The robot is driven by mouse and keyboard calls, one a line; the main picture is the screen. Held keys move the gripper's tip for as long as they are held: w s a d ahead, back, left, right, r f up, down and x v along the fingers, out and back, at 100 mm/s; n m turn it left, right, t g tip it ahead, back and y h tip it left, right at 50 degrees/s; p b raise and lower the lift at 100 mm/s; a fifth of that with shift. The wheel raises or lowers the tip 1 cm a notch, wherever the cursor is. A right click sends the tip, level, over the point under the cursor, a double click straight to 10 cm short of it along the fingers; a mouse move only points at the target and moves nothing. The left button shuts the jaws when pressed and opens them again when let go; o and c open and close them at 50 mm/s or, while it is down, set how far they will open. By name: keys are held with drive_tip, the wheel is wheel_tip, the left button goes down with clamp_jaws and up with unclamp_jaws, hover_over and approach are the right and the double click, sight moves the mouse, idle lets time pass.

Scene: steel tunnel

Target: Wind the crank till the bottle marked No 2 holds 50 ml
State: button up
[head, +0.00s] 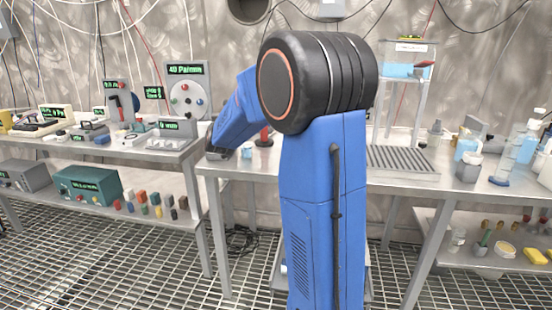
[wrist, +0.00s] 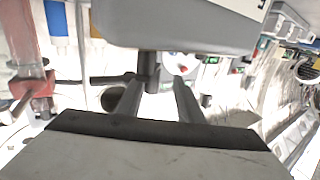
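My gripper (wrist: 158,88) shows in the wrist view with its two grey fingers apart. A dark crank-like part (wrist: 149,70), a short upright shaft with a bar reaching left, hangs under a grey housing (wrist: 180,22). It appears just ahead of the fingertips and between them; I cannot tell whether they touch it. In the head view my blue arm bends left over the middle bench and hides the gripper and crank. No bottle with a readable No 2 mark shows.
A red-based stand (wrist: 40,100) is close on the left in the wrist view. In the head view a raised tank with blue liquid (head: 398,71) stands behind a ribbed grey tray (head: 402,159). Instruments crowd the left bench (head: 130,152). The grated floor in front is clear.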

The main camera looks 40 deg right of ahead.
drive_tip(key=shift+a+n+t+y, duration=0.25)
drive_tip(key=shift+n+y, duration=0.25)
drive_tip(key=shift+y, duration=0.3)
